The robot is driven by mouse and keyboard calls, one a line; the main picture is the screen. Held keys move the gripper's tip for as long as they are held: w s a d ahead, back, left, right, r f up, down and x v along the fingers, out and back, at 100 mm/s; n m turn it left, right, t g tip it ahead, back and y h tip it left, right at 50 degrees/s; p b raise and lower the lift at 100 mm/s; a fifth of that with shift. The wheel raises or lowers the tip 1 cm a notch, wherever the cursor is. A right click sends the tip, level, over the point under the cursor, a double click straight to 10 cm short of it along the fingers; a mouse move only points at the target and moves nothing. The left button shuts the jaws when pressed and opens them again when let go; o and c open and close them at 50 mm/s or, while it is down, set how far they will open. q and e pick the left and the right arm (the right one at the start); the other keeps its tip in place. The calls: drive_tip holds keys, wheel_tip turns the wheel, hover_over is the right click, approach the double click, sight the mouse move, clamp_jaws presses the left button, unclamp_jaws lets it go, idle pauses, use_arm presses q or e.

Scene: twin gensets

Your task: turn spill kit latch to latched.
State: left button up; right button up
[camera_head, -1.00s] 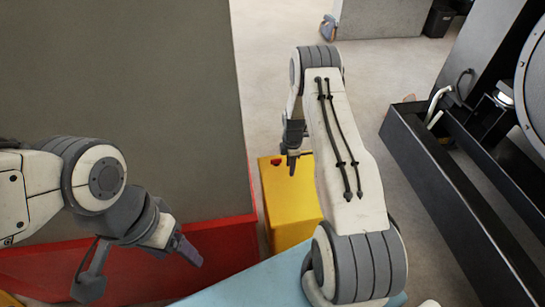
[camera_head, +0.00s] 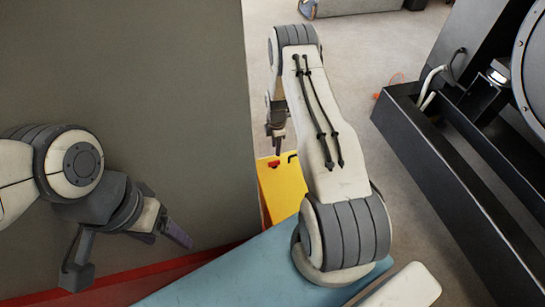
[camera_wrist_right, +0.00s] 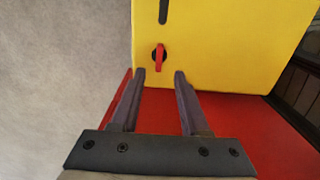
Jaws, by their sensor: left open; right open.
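In the right wrist view the red latch (camera_wrist_right: 158,55) sits on the yellow face (camera_wrist_right: 220,45), just beyond my open right gripper (camera_wrist_right: 159,75). The fingers are apart from the latch, which lies in line with the gap between them. My right gripper (camera_head: 275,145) is partly hidden by its own arm in the head view. My left gripper (camera_head: 178,233) is open and empty at the lower left.
A large grey-sided block (camera_head: 120,80) with a red base (camera_head: 130,285) stands at the left, close to the box. A black skid frame (camera_head: 450,185) runs along the right. A dark slot (camera_wrist_right: 163,11) shows beyond the latch.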

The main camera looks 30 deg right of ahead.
sight(274, 161)
drive_tip(key=f, duration=0.3)
drive_tip(key=f+p, duration=0.1)
drive_tip(key=f, duration=0.5)
drive_tip(key=shift+w+a+f, duration=0.1)
drive_tip(key=shift+w+a, duration=0.05)
drive_tip(key=shift+a, duration=0.25)
clamp_jaws()
